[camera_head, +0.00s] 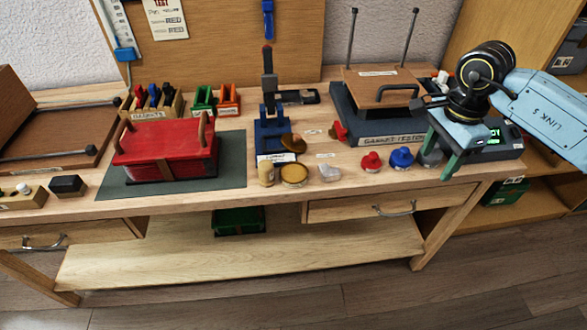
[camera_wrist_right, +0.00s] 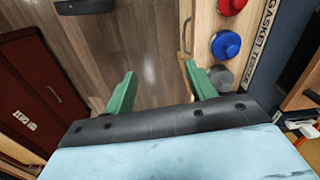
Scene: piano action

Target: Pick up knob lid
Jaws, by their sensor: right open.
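Several knobbed round lids stand in a row along the front of the workbench: a red one (camera_head: 371,162), a blue one (camera_head: 401,157) and a grey one (camera_head: 430,157). I cannot tell which of them the task means. In the right wrist view, the red (camera_wrist_right: 232,5), blue (camera_wrist_right: 226,45) and grey (camera_wrist_right: 221,78) lids line up right of the fingers. My right gripper (camera_head: 437,160) has green fingers, open and empty, beside the grey lid, partly overlapping it in the head view. It also shows in the wrist view (camera_wrist_right: 159,70). My left gripper is out of view.
A gasket tester (camera_head: 345,128) with a brown hinged top stands behind the lids. A blue press (camera_head: 270,125), a tan disc (camera_head: 294,174) and a clear piece (camera_head: 329,172) stand left of them. A red box (camera_head: 165,145) sits on a dark mat (camera_head: 232,160).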

